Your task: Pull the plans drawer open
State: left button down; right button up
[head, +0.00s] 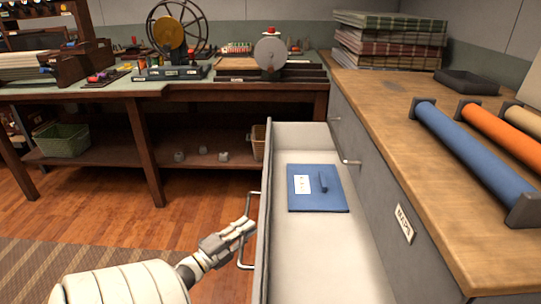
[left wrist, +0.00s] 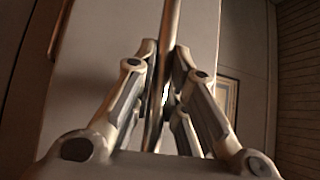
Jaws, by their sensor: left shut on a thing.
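A deep grey drawer (head: 330,262) stands pulled out from the grey cabinet, its inside in plain view. A blue folder or book (head: 330,198) with a white label lies flat in it. The drawer's front carries a metal bar handle (head: 249,200). My left gripper (head: 240,228) is at that handle, shut on its bar. In the left wrist view the handle bar (left wrist: 170,35) runs between the fingers, in front of the pale drawer front (left wrist: 110,75). My right gripper is not in view.
The wooden counter (head: 440,130) on the right bears blue and orange rolls (head: 470,150), a dark tray (head: 467,82) and folded cloth (head: 390,40). A workbench (head: 150,90) with wheeled devices stands behind. Clear wooden floor (head: 110,210) lies left of the drawer.

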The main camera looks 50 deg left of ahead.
pick_arm(q)
jog(key=s+a, duration=0.4)
jog(key=s, duration=0.1)
jog(key=shift+s+a, duration=0.25)
jog(key=shift+a, duration=0.05)
jog(key=shift+f, duration=0.1)
jog(key=c, duration=1.5)
grip_release()
jog(key=shift+o, duration=0.2)
jog(key=s+d+f, duration=0.1)
jog(key=s, duration=1)
jog(key=shift+s+f, duration=0.3)
jog(key=shift+s, duration=0.1)
